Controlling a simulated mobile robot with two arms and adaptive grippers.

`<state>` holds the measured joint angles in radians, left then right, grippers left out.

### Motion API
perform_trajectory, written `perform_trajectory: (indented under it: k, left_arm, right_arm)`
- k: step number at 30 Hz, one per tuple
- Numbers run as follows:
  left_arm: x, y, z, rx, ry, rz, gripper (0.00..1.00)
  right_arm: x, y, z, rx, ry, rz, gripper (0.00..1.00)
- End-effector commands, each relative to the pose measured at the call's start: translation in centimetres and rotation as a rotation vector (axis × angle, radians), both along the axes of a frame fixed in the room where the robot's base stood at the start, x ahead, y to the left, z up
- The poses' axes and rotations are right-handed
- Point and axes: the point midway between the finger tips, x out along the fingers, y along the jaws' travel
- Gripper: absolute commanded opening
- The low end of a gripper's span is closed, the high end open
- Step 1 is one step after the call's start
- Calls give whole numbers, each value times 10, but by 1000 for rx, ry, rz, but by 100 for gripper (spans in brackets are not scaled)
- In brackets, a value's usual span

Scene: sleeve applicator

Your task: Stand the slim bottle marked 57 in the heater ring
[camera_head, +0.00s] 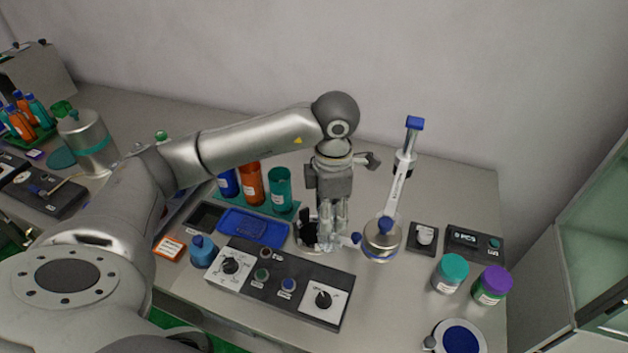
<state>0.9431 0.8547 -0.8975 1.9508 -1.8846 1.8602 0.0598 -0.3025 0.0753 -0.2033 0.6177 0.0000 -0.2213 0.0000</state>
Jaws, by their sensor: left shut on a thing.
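My left gripper (331,238) points down at the middle of the table, behind the control panel, with its fingers closed. What it holds is mostly hidden between the fingers, and I cannot tell whether it is the slim bottle. Blue (228,183), orange (252,185) and teal (281,190) bottles stand upright on a green mat to its left; their labels are too small to read. A round metal piece with blue knobs (382,242) stands right of the gripper; I cannot tell whether it is the heater ring. A black and white fitting (307,232) stands beside the fingers. My right gripper is not in view.
A control panel (278,283) with dials lies in front of the gripper. A blue tray (252,228) is at left. A tall lever with a blue top (413,124) rises at right. Teal-lidded (450,274) and purple-lidded (491,286) jars stand at right.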

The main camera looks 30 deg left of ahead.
Motion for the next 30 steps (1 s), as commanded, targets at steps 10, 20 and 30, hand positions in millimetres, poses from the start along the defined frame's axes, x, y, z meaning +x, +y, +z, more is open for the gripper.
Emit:
perform_trajectory:
  k: [10, 20, 30]
  left_arm:
    - [26, 25, -5, 0, 3, 840, 12]
    - [47, 50, -11, 2, 7, 1635, 12]
    - [64, 77, -17, 5, 8, 2383, 12]
  right_arm:
    - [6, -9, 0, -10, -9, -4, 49]
    - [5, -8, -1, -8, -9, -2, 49]
    - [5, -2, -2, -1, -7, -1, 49]
